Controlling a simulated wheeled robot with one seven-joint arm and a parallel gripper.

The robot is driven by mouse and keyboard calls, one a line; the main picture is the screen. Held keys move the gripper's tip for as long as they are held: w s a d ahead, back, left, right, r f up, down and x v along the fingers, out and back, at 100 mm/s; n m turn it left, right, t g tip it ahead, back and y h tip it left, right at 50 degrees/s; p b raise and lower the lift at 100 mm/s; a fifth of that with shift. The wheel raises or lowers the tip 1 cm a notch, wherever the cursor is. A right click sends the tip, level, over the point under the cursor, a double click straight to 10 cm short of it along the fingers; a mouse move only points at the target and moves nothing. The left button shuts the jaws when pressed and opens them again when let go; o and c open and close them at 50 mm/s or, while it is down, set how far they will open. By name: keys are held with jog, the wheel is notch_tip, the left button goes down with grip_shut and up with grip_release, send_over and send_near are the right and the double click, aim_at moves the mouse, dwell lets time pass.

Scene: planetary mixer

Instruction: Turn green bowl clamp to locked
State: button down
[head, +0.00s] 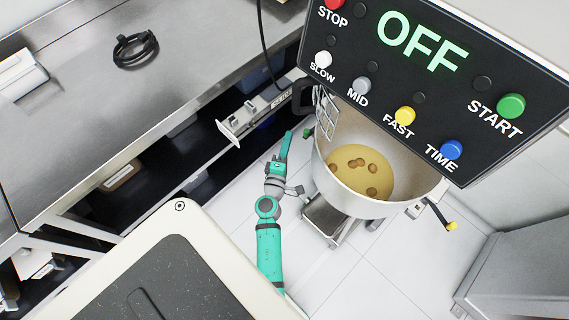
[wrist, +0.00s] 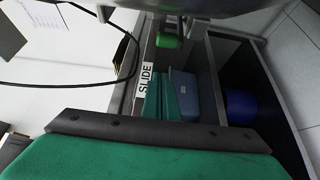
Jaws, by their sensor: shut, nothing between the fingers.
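The green bowl clamp (head: 308,133) shows as a small green end at the left side of the mixer bowl (head: 330,178). In the wrist view the green clamp handle (wrist: 168,41) sits under the bowl's rim, near the top centre. My gripper (head: 287,137) is teal, shut and empty. It is just left of the clamp in the head view, apart from it. In the wrist view my teal fingers (wrist: 162,98) lie below the clamp handle, with a gap between. Most of the clamp's lever and its mount are hidden, so its setting is hard to tell.
A yellow-ended lever (head: 451,226) is at the bowl's right. The control panel (head: 440,70) reads OFF and overhangs the bowl. A rail marked SLIDE (wrist: 146,78) lies near my fingers. A steel table (head: 150,90) stands left; a black cable (wrist: 60,84) hangs close by.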

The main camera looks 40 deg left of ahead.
jog(key=w+d+v, duration=0.1)
jog(key=d+v, duration=0.2)
jog(key=v, duration=1.4)
jog(key=shift+w, duration=0.2)
jog(key=shift+d, duration=0.1)
jog(key=s+d+f+m+g+h, duration=0.1)
jog(key=s+d+f+m+h, duration=0.1)
jog(key=d+m, duration=0.4)
jog(key=s+d+f+m+g+h, duration=0.1)
jog(key=s+d+m+h, duration=0.15)
jog(key=d, duration=0.65)
jog(key=s+d+r+m+t+h, duration=0.1)
jog(key=s+d+r+m+h, duration=0.1)
jog(key=r+m, duration=0.5)
jog(key=s+d+r+m+t+h, duration=0.1)
jog(key=s+d+r+m+h, duration=0.1)
jog(key=s+d+r+m, duration=0.3)
notch_tip(320, 180, up, 3)
jog(key=d+m, duration=0.2)
jog(key=m, duration=0.1)
jog(key=shift+s+m+h, duration=0.2)
jog(key=shift+m+h, duration=0.15)
